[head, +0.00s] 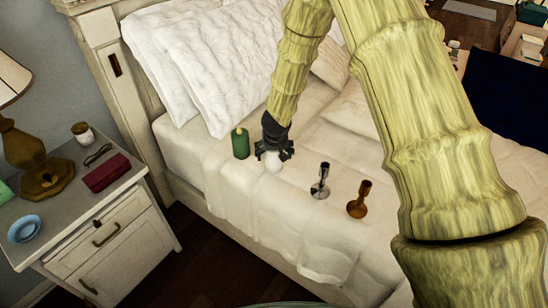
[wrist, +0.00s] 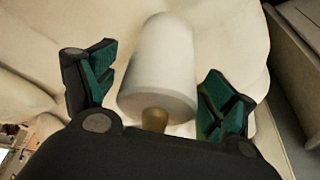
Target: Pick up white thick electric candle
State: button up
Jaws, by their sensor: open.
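The white thick candle (head: 273,163) is on the bed's near edge, directly under my gripper (head: 274,150) in the head view, where the gripper partly hides it. In the wrist view the candle (wrist: 163,68) is a wide, pale cylinder with a small brownish-gold piece at its near end. It lies between the two green-padded fingers of my gripper (wrist: 160,75), which are spread open. A gap shows on both sides, and neither finger clearly touches it.
A green candle (head: 240,143) stands just left of my gripper. Pillows (head: 205,60) lie behind. A nightstand (head: 112,225) with small items is at left.

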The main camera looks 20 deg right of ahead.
jog(key=shift+c, duration=0.2)
jog(key=c, duration=1.1)
jog(key=shift+c, duration=0.2)
jog(key=shift+r, duration=0.2)
